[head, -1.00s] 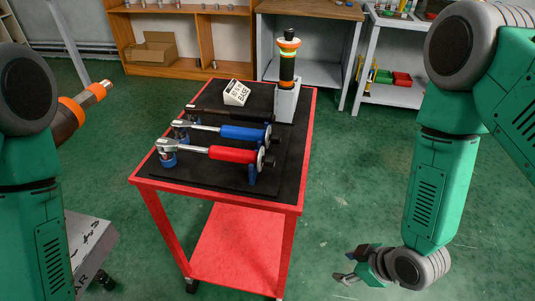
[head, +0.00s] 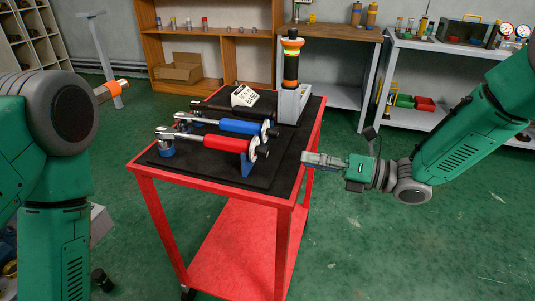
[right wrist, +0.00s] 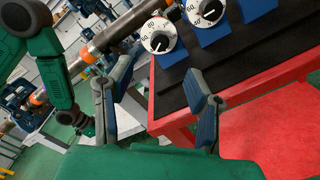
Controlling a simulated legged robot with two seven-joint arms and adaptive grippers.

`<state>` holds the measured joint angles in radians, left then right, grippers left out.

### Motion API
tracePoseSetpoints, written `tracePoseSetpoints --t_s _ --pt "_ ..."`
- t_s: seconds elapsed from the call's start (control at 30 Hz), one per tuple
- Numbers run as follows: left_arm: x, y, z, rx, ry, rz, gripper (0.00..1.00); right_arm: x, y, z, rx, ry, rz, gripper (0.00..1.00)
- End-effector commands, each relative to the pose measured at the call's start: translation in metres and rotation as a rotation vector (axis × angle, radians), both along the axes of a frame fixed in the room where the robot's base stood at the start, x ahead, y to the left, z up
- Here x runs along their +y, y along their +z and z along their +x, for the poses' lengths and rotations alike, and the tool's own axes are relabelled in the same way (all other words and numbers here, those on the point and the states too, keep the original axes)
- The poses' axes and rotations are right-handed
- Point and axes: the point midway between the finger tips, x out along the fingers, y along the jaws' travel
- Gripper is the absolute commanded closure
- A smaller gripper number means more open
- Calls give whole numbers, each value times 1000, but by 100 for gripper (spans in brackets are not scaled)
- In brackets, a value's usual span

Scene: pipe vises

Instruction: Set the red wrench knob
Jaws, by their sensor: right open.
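The red wrench (head: 210,142) lies nearest on the black mat of the red cart, on blue supports. Its round dial knob (head: 256,149) is at the right end. In the right wrist view, a white dial (right wrist: 158,36) with numbers and a dark pointer shows at top centre, likely this knob. My right gripper (head: 305,160) is right of the knob, apart from it, beside the cart's edge. In the right wrist view its two fingers (right wrist: 157,104) are spread with nothing between them. My left arm hangs at the left; its gripper is not clear in either view.
A blue wrench (head: 240,126) and a black wrench lie behind the red one; a second dial (right wrist: 207,10) is close by. A white sign block (head: 245,96) and an upright orange-black tool (head: 291,65) stand farther back. Floor right of the red cart (head: 285,200) is free.

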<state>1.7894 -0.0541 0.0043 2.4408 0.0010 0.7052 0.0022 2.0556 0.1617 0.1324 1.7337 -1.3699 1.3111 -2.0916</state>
Motion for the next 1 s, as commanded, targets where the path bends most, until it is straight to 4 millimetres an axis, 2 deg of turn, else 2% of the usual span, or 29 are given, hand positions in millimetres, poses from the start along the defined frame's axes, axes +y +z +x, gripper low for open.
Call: tracePoseSetpoints --t_s 0.2,0.4,0.63,0.93,1.0 --pt "0 -5 0 0 -1 0 55 47 -2 16 1 1 0 55" --pt "0 -8 0 0 -1 0 55 80 -1 29 1 0 -1 55" --pt "0 -9 0 0 0 0 55 97 -1 35 3 -2 0 55" --pt "0 -9 0 0 -1 0 55 98 -1 36 4 -2 1 55" --pt "0 -9 0 0 0 0 55 99 -1 36 4 -3 0 79"
